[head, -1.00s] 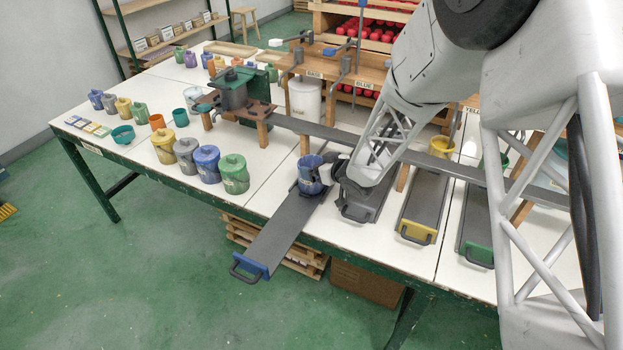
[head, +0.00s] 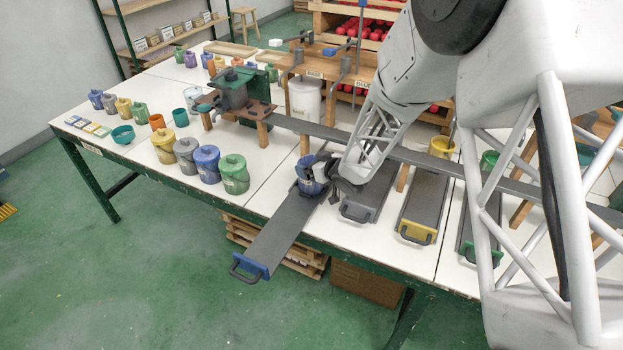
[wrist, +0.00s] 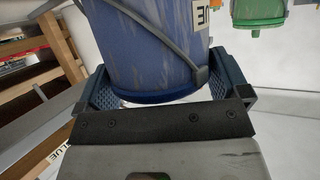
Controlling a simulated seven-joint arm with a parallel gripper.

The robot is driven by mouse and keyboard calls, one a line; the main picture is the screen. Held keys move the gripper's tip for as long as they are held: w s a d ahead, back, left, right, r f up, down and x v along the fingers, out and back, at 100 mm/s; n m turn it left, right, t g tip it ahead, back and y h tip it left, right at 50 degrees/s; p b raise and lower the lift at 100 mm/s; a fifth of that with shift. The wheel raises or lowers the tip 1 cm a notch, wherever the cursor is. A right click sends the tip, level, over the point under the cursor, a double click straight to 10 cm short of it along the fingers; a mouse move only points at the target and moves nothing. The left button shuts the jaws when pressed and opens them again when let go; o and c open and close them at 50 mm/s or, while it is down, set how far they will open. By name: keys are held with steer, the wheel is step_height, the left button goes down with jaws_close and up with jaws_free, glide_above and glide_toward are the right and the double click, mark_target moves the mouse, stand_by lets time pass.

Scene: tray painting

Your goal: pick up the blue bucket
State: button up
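Lidded pots, among them another blue one (head: 207,164), stand to the left. Trays with grey, yellow (head: 417,232) and green fronts lie to the right. A grey rail (head: 345,134) runs behind the bucket. The floor in front is clear.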

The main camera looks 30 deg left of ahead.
steer(key=c, duration=1.1)
steer(key=shift+c, duration=0.2)
steer(key=shift+r, duration=0.15)
steer(key=shift+r, duration=0.75)
steer(key=s+d+r, duration=0.3)
steer(key=s+d, duration=0.7)
steer(key=s, duration=0.2)
steer(key=shift+s, duration=0.25)
steer(key=shift+r, duration=0.1)
